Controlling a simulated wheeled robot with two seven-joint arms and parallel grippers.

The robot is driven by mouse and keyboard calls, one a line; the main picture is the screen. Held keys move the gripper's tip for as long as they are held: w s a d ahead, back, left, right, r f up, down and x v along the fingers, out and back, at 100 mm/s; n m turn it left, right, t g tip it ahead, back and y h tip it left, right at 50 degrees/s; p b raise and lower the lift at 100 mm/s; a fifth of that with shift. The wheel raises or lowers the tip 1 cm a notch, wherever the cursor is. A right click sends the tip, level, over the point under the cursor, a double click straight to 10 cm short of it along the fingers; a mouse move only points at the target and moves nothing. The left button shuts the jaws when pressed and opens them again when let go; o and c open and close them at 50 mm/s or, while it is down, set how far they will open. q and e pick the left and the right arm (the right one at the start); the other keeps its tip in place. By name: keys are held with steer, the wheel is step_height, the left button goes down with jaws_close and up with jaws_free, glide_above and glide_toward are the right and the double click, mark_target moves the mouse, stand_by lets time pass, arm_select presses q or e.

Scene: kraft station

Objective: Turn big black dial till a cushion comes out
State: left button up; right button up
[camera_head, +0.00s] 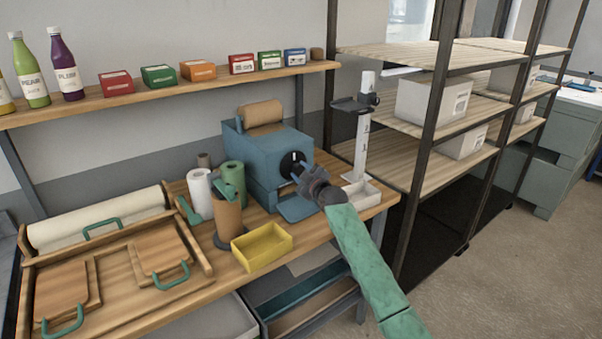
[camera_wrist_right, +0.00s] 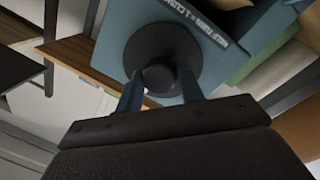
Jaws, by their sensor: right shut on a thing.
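The big black dial (camera_head: 291,165) is on the front of a blue machine (camera_head: 262,166) that stands on the wooden bench and has a brown paper roll on top. My right gripper (camera_head: 301,174) is at the dial, its arm coming in from the lower right. In the right wrist view the two blue fingers (camera_wrist_right: 160,86) are shut on the dial's dark round knob (camera_wrist_right: 159,77), one on each side, with the wider black disc (camera_wrist_right: 162,58) behind it. No cushion shows at the machine's front tray (camera_head: 297,209). My left gripper is not in view.
Wooden boards with green handles fill the bench's left.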

steer(key=m, duration=0.4)
steer(key=shift+g, duration=0.4)
steer(key=m, duration=0.5)
steer(key=shift+m+g, duration=0.3)
steer(key=shift+r+m, duration=0.1)
steer(key=shift+m, duration=1.1)
steer(key=m, duration=0.3)
steer(key=shift+g+y+p, duration=0.35)
steer(key=shift+g+y, duration=0.05)
steer(key=shift+m, duration=1.5)
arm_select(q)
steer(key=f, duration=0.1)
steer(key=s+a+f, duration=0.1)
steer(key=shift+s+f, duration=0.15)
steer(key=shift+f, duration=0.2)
